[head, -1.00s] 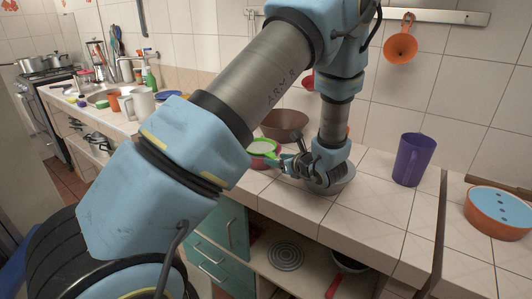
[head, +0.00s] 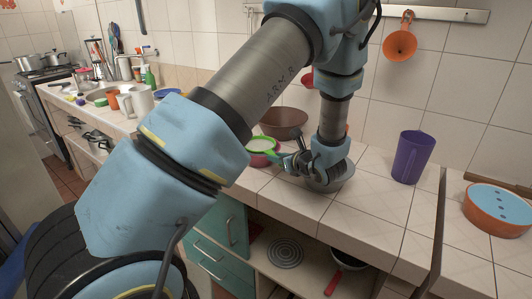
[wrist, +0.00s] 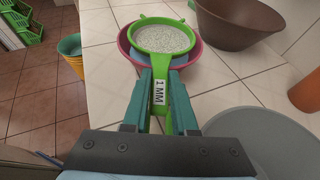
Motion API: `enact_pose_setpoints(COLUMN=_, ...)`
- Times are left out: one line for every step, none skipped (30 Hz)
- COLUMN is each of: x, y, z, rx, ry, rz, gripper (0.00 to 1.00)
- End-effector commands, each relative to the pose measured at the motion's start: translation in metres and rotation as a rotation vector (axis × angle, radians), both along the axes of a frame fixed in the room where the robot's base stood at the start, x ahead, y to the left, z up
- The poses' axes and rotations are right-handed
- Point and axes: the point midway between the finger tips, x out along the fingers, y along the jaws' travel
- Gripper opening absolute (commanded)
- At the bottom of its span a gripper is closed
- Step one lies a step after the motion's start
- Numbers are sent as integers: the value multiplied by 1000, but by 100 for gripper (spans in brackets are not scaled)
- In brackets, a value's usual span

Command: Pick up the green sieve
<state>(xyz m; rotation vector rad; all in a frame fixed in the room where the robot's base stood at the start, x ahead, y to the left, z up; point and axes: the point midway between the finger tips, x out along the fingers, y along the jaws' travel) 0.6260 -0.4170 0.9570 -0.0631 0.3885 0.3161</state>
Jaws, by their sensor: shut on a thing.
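The green sieve (wrist: 163,39) has a round green rim, a pale mesh and a handle marked "1 MM". In the wrist view its bowl sits over a pink-red bowl (wrist: 195,55); whether they touch I cannot tell. My gripper (wrist: 161,82) is shut on the sieve's handle, with one finger on each side. In the head view the sieve (head: 262,144) shows left of my gripper (head: 279,157), with the pink-red bowl beneath it.
A brown bowl (head: 284,124) stands behind the sieve. A grey round dish (head: 330,183) lies below my wrist. A purple cup (head: 412,157) and an orange container with a blue top (head: 497,208) stand to the right. The counter's front edge is close.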

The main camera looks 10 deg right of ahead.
Motion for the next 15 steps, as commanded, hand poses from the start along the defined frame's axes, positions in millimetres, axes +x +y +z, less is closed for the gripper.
enact_pose_setpoints(x=0, y=0, z=0, rx=0, ry=-1, rz=0, gripper=0)
enact_pose_setpoints(x=0, y=0, z=0, rx=0, ry=-1, rz=0, gripper=0)
enact_pose_setpoints(x=0, y=0, z=0, rx=0, ry=-1, rz=0, gripper=0)
enact_pose_setpoints(x=0, y=0, z=1, rx=-1, ry=-1, rz=0, gripper=0)
enact_pose_setpoints(x=0, y=0, z=1, rx=-1, ry=-1, rz=0, gripper=0)
enact_pose_setpoints(x=0, y=0, z=2, rx=-1, ry=-1, rz=0, gripper=0)
enact_pose_setpoints(x=0, y=0, z=3, rx=-2, ry=-2, rz=0, gripper=0)
enact_pose_setpoints(x=0, y=-1, z=4, rx=-2, ry=-2, rz=0, gripper=0)
enact_pose_setpoints(x=0, y=-1, z=7, rx=-2, ry=-3, rz=0, gripper=0)
enact_pose_setpoints(x=0, y=-1, z=8, rx=-1, ry=-3, rz=0, gripper=0)
enact_pose_setpoints(x=0, y=-1, z=11, rx=-3, ry=-3, rz=-1, gripper=0)
enact_pose_setpoints(x=0, y=-1, z=15, rx=-3, ry=-3, rz=-1, gripper=0)
enact_pose_setpoints(x=0, y=-1, z=18, rx=-4, ry=-2, rz=1, gripper=0)
enact_pose_setpoints(x=0, y=0, z=23, rx=-4, ry=-3, rz=1, gripper=0)
enact_pose_setpoints(x=0, y=0, z=28, rx=-4, ry=-3, rz=1, gripper=0)
